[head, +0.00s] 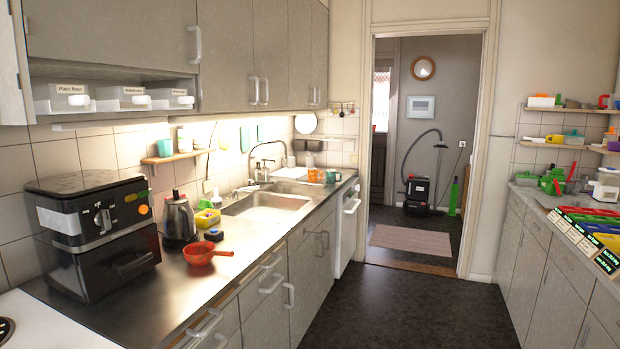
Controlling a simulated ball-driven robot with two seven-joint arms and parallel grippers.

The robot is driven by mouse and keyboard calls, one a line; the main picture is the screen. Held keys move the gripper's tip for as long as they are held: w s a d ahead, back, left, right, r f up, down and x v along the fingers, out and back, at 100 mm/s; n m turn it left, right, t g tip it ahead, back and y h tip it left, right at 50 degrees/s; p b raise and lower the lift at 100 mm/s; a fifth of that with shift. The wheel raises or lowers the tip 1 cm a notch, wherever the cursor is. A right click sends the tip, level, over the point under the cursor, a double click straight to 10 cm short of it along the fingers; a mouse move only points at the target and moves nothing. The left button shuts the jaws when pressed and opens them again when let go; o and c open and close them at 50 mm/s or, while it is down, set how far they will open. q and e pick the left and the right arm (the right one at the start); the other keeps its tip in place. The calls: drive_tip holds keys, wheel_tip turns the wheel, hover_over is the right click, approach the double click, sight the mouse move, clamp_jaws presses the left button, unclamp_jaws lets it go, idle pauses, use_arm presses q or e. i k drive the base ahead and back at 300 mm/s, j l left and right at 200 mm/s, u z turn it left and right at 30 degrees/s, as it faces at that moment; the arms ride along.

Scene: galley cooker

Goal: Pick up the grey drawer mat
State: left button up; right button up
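I cannot pick out a grey drawer mat in the head view. Several grey drawers with pale handles show under the left counter (140,268), and the drawers that show are shut. More grey fronts (562,290) line the right side. The insides of the drawers are hidden. Neither of my grippers is in view.
A black cooker (95,235), a kettle (179,220) and a red pan (207,252) stand on the left counter before the sink (265,205). Coloured flat items (592,222) lie on the right counter. The dark floor (420,310) between is clear to the doorway.

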sight(548, 203)
drive_tip(key=z, duration=1.3)
drive_tip(key=i+j+u, duration=0.3)
drive_tip(key=i, duration=1.1)
drive_tip(key=i+j+u, duration=0.2)
drive_tip(key=i+u, duration=0.15)
drive_tip(key=i, duration=1.05)
drive_tip(key=i+z, duration=0.15)
drive_tip(key=i, duration=0.5)
drive_tip(key=i+j+z, duration=0.2)
drive_tip(key=i, duration=0.45)
drive_tip(key=l, duration=0.1)
